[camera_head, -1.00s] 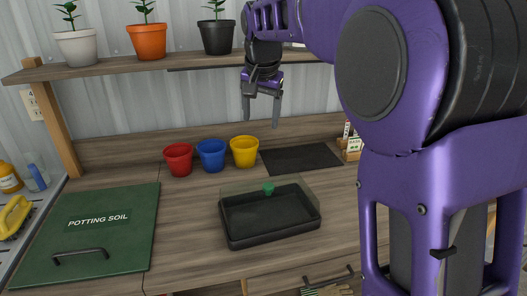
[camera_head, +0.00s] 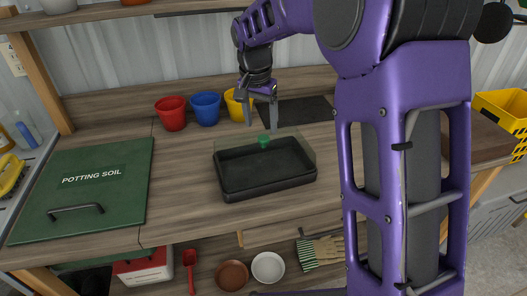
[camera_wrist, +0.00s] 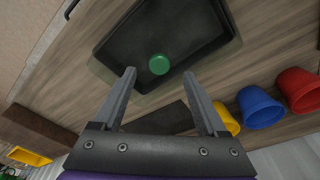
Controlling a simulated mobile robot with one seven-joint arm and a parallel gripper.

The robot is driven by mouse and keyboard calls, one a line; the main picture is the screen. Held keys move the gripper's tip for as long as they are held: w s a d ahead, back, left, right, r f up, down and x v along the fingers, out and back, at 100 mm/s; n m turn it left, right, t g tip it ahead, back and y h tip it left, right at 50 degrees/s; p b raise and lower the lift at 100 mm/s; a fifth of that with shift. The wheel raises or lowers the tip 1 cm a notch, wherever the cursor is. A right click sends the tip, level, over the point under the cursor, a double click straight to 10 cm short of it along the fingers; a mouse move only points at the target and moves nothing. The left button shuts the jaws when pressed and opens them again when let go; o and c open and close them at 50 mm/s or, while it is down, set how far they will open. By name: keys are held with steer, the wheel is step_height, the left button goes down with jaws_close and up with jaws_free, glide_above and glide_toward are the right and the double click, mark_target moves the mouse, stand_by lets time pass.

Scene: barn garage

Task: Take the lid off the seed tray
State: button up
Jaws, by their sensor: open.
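The black seed tray (camera_head: 262,180) sits on the wooden bench. Its clear lid (camera_head: 303,148) is over it, with a green knob (camera_head: 263,141) on top. My gripper (camera_head: 261,124) is open and empty, pointing down just above the knob, with a finger to each side of it. In the wrist view the green knob (camera_wrist: 159,64) lies between and slightly beyond the fingertips, apart from both. The dark tray (camera_wrist: 165,30) shows below it. The lid's clear walls are hard to make out there.
Red (camera_head: 171,113), blue (camera_head: 206,108) and yellow (camera_head: 233,104) pots stand behind the tray. A dark mat (camera_head: 295,110) lies behind right. The green potting soil cover (camera_head: 85,188) is at left. The bench around the tray is clear.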

mark_target(263, 138)
steer(key=f, duration=0.3)
steer(key=w+f, duration=0.1)
steer(key=f, duration=0.1)
steer(key=shift+d+f, duration=0.1)
steer(key=shift+d, duration=0.25)
jaws_close()
